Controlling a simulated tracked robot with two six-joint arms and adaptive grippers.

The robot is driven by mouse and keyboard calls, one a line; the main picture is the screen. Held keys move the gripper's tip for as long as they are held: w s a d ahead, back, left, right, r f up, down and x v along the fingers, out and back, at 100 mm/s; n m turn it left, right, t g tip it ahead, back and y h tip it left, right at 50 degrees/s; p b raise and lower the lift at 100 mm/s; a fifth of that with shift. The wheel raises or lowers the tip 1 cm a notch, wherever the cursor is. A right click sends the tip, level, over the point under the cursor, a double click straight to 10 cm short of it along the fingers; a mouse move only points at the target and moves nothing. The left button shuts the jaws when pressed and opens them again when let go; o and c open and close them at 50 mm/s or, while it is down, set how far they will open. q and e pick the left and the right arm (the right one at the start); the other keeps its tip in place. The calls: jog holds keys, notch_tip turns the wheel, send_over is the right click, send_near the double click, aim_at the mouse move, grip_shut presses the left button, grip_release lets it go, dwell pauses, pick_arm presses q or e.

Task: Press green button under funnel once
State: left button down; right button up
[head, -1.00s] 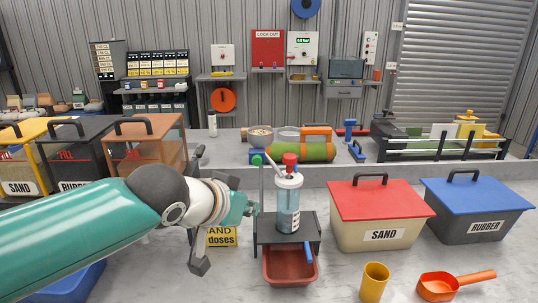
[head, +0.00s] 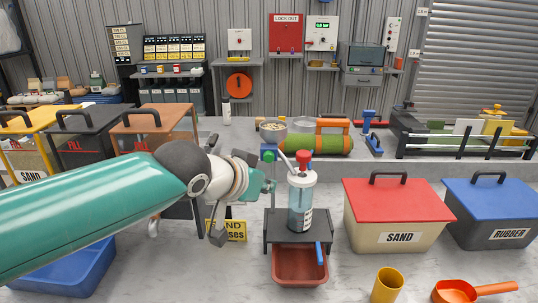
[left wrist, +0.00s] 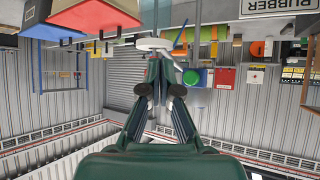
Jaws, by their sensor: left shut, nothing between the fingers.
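The grey funnel (head: 272,133), filled with pale granules, stands at the top of a thin post in the middle of the head view. Just below it is a small blue housing with the green button (head: 268,156). My left gripper (head: 269,187) is shut and empty, below the button and beside the post, seemingly apart from the button. My right gripper is not in view.
A clear red-capped bottle (head: 301,205) stands on a dark stand (head: 283,237) over a red tray (head: 298,266). To the right are a sand bin (head: 399,215), a rubber bin (head: 490,220), a yellow cup (head: 386,285) and an orange scoop (head: 458,291). A yellow sign (head: 235,231) stands below my left arm.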

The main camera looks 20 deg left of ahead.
aim_at(269, 157)
pick_arm(q)
jog(key=w+a+p, duration=0.2)
jog(key=w+p, duration=0.1)
jog(key=w, duration=0.3)
jog(key=shift+w+p, duration=0.15)
jog(key=shift+p, duration=0.2)
dwell(1.1)
jog(key=shift+w+a, duration=0.1)
jog(key=shift+w, duration=0.3)
